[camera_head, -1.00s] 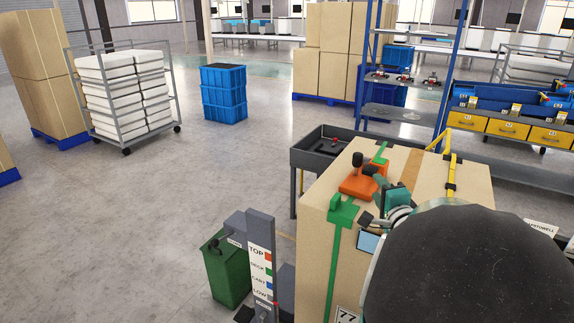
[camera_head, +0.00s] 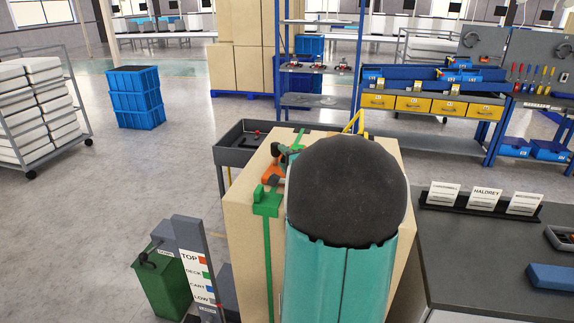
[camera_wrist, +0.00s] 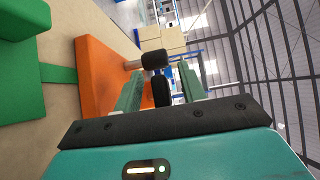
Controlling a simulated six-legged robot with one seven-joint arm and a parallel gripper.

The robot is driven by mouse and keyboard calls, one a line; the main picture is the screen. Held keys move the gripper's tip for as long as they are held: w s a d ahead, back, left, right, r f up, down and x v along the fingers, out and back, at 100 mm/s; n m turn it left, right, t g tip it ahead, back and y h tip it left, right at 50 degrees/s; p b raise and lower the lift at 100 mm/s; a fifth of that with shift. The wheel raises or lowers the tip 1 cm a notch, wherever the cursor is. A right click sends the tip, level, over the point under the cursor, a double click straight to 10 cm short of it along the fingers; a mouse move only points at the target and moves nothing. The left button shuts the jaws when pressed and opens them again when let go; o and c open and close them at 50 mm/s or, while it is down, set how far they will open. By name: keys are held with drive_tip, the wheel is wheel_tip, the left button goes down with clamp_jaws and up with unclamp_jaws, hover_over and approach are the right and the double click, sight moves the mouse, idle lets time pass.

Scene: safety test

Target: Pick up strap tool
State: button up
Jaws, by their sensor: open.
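The strap tool (camera_head: 271,175) is orange with a black handle and sits on the green strap on top of a tall cardboard box (camera_head: 240,215). In the wrist view its orange body (camera_wrist: 103,75) fills the left, with a metal stem and black knob (camera_wrist: 154,60) reaching toward the jaws. My gripper (camera_wrist: 160,70) is open, its two teal fingers either side of the black handle parts. I cannot tell whether a finger touches them. In the head view my arm hides much of the box top and most of the gripper.
A green corner guard (camera_head: 267,201) sits on the strap at the box edge. A labelled grey post (camera_head: 190,262) and green bin (camera_head: 165,285) stand left of the box. A dark cart (camera_head: 235,152) is behind it. A grey bench (camera_head: 480,245) stands right. Open floor lies left.

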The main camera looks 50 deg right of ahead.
drive_tip(key=shift+x, duration=1.1)
drive_tip(key=shift+c, duration=0.2)
